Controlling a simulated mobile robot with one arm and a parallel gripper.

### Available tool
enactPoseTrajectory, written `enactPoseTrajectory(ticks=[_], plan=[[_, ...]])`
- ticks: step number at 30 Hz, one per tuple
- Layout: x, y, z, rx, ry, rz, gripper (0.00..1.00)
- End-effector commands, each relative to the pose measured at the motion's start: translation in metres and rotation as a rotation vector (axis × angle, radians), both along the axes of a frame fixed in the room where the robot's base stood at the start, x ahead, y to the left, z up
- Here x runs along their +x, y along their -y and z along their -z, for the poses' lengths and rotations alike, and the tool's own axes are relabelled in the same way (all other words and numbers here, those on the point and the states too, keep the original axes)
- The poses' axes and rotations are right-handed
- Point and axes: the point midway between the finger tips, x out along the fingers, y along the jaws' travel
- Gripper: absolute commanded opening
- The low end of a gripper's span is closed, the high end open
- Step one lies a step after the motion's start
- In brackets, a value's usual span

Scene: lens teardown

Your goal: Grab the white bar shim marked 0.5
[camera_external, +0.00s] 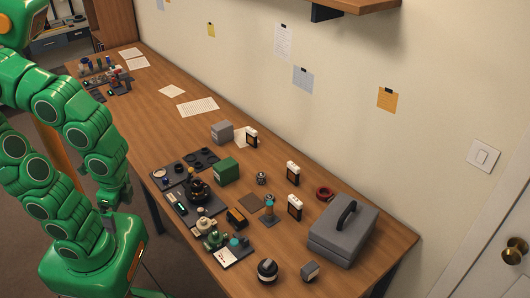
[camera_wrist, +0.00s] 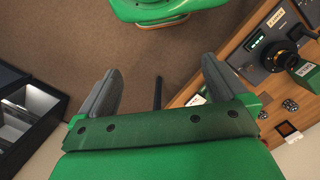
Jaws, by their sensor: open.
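I cannot make out a white bar shim marked 0.5 in either view; any small markings are too small to read. A tray with a white surface (camera_external: 231,256) lies near the front edge of the bench in the external view, its small contents unclear. My gripper (camera_wrist: 160,68) is open and empty in the wrist view, with its two grey fingers apart above the brown floor. It is off the bench's front side, away from the parts.
The wooden bench (camera_external: 165,130) carries a dark work mat with a black lens-like part (camera_external: 197,190), a green box (camera_external: 226,171), a grey box (camera_external: 222,132), several white-framed items and a grey toolbox (camera_external: 342,232).

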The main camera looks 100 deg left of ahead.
Motion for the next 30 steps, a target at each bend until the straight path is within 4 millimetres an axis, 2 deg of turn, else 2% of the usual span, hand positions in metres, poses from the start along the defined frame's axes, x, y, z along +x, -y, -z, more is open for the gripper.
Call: enactPoseTrajectory(ticks=[14, 17, 20, 23, 30], plan=[[0.000, 0.000, 0.000, 0.000, 0.000, -0.001, 0.98], [0.007, -0.003, 0.002, 0.002, 0.009, -0.010, 0.98], [0.026, -0.010, 0.006, 0.006, 0.039, -0.032, 0.98], [0.055, -0.023, 0.012, 0.014, 0.090, -0.068, 0.98], [0.132, -0.069, 0.029, 0.041, 0.233, -0.155, 0.98]])
